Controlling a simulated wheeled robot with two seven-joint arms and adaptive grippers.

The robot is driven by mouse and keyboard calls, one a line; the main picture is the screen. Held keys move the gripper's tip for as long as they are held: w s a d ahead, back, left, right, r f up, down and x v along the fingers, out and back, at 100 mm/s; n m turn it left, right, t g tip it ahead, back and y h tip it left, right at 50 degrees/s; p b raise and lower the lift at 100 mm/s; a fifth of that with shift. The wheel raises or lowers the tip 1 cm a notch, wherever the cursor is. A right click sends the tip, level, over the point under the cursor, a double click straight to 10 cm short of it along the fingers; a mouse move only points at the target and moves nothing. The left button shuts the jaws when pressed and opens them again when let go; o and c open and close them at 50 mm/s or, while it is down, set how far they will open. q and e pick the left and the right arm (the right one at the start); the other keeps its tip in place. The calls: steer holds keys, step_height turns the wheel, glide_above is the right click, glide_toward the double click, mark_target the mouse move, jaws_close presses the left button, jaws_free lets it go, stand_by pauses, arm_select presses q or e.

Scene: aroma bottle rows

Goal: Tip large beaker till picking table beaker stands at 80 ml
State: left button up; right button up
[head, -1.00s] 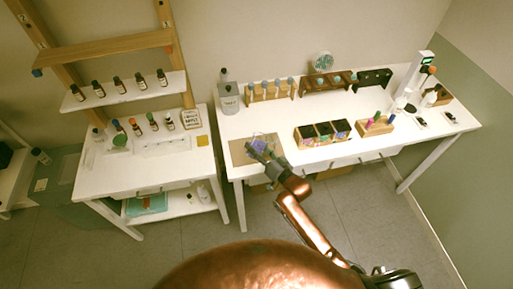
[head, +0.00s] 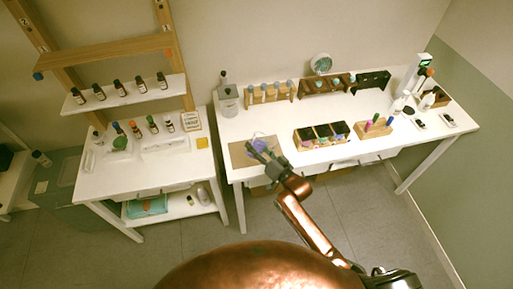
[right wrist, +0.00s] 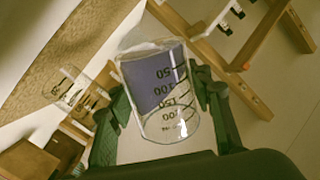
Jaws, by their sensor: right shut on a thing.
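My right gripper (head: 264,152) is shut on the large beaker, over the brown mat at the left end of the long white table. In the right wrist view the large beaker (right wrist: 160,85) is clear glass with dark marks and sits between my right fingers (right wrist: 165,105). Purple liquid fills its part by the 50 and 100 marks; the end past 150 looks clear. A smaller clear beaker (right wrist: 72,90) with dark marks shows left of it, apart in the picture. I cannot make out liquid in it. My left gripper is not in view.
The brown mat (head: 238,156) lies under the gripper. A black-fronted box row (head: 322,134) and a wooden rack (head: 374,127) stand to its right. A grey bottle (head: 228,99) and vial racks stand behind. A side table (head: 110,175) with bottles is at left.

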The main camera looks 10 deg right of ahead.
steer(key=shift+w+d+r+m+p, duration=0.15)
steer(key=shift+r+m+p, duration=0.25)
steer(key=shift+r, duration=0.55)
steer(key=shift+d+f+m+b, duration=0.1)
steer(key=shift+f+m+b, duration=0.2)
steer(key=shift+m, duration=0.2)
steer(key=shift+f+m+g+b, duration=0.35)
steer(key=shift+m+b, duration=0.1)
steer(key=shift+m, duration=0.55)
steer(key=shift+r, duration=0.1)
steer(key=shift+p, duration=0.4)
steer(key=shift+p, duration=0.35)
stand_by(0.7)
steer(key=shift+r+m+p, duration=0.25)
steer(key=shift+m+p, duration=0.15)
steer(key=shift+p, duration=0.9)
stand_by(2.7)
